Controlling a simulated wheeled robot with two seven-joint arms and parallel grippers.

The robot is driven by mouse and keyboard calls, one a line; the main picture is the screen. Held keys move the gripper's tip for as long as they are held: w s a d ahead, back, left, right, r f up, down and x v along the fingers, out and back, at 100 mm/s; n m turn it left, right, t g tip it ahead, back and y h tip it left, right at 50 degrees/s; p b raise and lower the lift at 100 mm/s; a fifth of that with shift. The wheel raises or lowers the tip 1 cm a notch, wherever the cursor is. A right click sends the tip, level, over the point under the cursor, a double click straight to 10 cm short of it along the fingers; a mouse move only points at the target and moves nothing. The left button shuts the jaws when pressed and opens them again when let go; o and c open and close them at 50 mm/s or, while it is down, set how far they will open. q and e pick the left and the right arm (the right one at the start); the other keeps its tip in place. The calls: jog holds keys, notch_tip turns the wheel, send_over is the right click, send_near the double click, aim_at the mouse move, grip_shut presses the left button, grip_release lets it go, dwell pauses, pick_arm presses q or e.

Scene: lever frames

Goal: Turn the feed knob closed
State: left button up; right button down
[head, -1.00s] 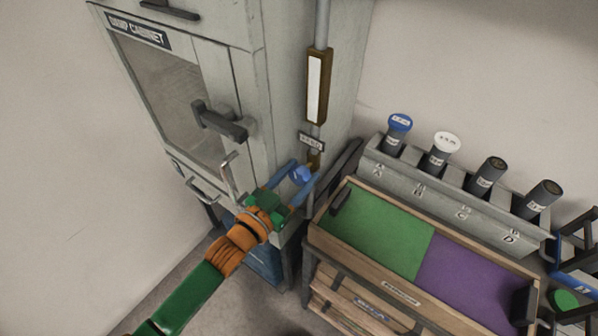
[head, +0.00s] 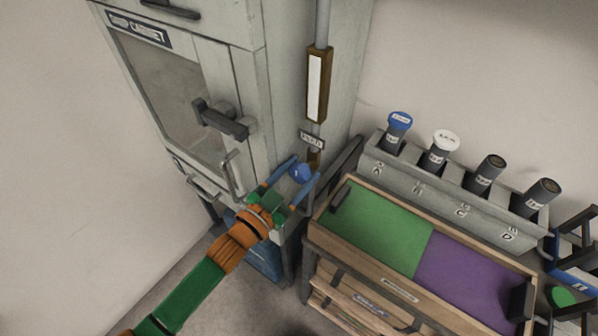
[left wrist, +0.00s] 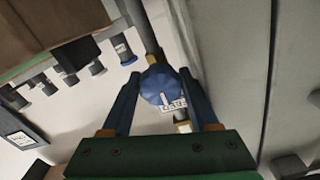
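The feed knob (head: 301,173) is a round blue knob on a vertical pipe at the side of the damp cabinet. It also shows in the left wrist view (left wrist: 159,83), with a short white mark on its face. My left gripper (head: 307,165) has its two blue fingers spread, one on each side of the knob. A small label plate (head: 312,140) stands just above the knob. My right gripper is not in view.
The damp cabinet (head: 240,60) with dark door handle (head: 220,119) stands left of the knob. A sight gauge (head: 317,85) is on the pipe above. A wooden bench with green (head: 375,225) and purple panels and a grey rack (head: 430,190) of dark tubes stands to the right.

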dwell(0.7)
